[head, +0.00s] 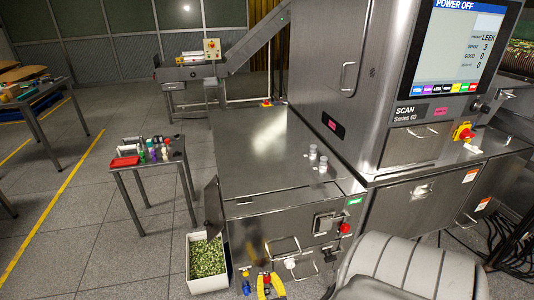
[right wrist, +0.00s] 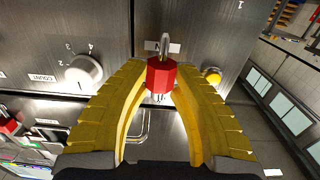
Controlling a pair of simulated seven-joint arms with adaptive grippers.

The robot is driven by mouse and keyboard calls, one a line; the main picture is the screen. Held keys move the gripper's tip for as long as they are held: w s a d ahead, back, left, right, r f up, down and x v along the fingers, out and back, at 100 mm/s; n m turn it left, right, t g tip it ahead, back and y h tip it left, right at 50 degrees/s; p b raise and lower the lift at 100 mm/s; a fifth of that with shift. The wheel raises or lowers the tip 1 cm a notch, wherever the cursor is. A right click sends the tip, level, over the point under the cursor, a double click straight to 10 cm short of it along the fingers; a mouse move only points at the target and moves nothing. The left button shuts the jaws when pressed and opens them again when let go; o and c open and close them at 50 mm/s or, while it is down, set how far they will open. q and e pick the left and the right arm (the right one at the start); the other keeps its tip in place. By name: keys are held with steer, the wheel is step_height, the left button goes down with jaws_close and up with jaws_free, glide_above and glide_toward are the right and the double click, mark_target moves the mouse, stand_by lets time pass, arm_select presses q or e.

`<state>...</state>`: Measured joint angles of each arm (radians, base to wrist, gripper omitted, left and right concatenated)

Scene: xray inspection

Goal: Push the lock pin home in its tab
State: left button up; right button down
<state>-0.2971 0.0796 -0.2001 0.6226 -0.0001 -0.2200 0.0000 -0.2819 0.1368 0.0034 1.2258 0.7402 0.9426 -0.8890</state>
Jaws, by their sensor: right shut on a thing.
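The lock pin shows a red six-sided head (right wrist: 161,74) in the right wrist view, between the yellow fingers of my right gripper (right wrist: 161,88). The fingers are shut on it from both sides. A narrow upright metal piece (right wrist: 164,45), which looks like the tab, stands just beyond the red head against the steel panel. How deep the pin sits in it cannot be told. In the head view my right gripper (head: 269,284) is low at the cabinet front and hides most of the pin. My left gripper is not in view.
A white dial (right wrist: 83,73) and a yellow knob (right wrist: 211,75) flank the pin on the panel. The cabinet front has handles and a red knob (head: 345,228). A white bin of green pieces (head: 207,258) stands left, beside an open steel door (head: 213,207).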

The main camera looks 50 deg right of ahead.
glide_above(267, 295)
steer(key=shift+w+d+f, duration=0.1)
steer(key=shift+f, duration=1.15)
steer(key=shift+w+d+f, duration=0.1)
steer(key=shift+f, duration=1.15)
steer(key=shift+f, duration=1.5)
steer(key=shift+f, duration=0.3)
steer(key=shift+f, duration=0.35)
steer(key=c, duration=1.1)
jaws_free()
steer(key=shift+s, duration=0.1)
steer(key=shift+s+a, duration=0.1)
steer(key=v, duration=1.1)
steer(key=shift+s+a, duration=0.2)
steer(key=shift+s, duration=0.1)
